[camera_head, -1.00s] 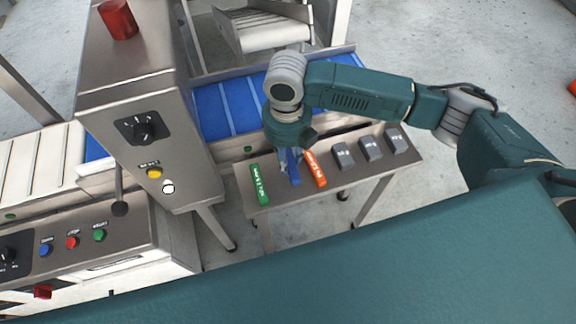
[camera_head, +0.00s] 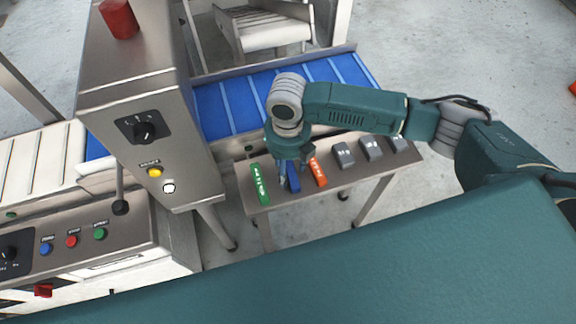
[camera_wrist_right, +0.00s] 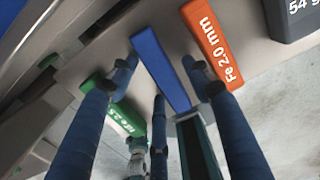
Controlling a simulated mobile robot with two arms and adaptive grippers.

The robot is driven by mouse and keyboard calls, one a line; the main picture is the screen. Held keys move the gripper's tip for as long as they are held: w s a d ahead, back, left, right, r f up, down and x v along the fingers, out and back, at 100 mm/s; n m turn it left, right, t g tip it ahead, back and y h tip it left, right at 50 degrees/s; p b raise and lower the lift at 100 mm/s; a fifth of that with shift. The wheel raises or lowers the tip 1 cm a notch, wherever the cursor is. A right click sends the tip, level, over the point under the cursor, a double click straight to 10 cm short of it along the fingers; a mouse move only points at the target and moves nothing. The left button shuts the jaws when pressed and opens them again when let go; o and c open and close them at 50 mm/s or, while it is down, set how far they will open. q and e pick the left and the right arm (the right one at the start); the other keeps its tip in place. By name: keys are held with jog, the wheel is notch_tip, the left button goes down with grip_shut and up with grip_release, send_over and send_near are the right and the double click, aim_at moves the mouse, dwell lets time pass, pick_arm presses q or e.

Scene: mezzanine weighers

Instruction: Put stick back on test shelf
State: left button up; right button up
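A blue stick (camera_head: 294,185) lies on the steel test shelf (camera_head: 262,214), between a green stick (camera_head: 259,183) and an orange stick (camera_head: 318,172). In the right wrist view the blue stick (camera_wrist_right: 160,65) lies flat, and the orange one (camera_wrist_right: 208,45) reads "Fe 2.0 mm". The green stick (camera_wrist_right: 127,118) is partly hidden by a finger. My right gripper (camera_head: 290,176) is low over the blue stick and hides its far end in the head view. Its fingers (camera_wrist_right: 160,90) are spread apart around the stick, with gaps at its sides. My left gripper is not in view.
Several grey weights (camera_head: 371,148) stand on the shelf's right part. A blue conveyor belt (camera_head: 235,108) runs behind the shelf. A steel control cabinet (camera_head: 137,95) with a red cylinder (camera_head: 119,18) on top stands to the left.

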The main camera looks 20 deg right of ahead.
aim_at(287, 170)
notch_tip(287, 170, up, 12)
jog(key=shift+r, duration=0.2)
dwell(0.4)
jog(key=shift+a, duration=0.1)
dwell(0.4)
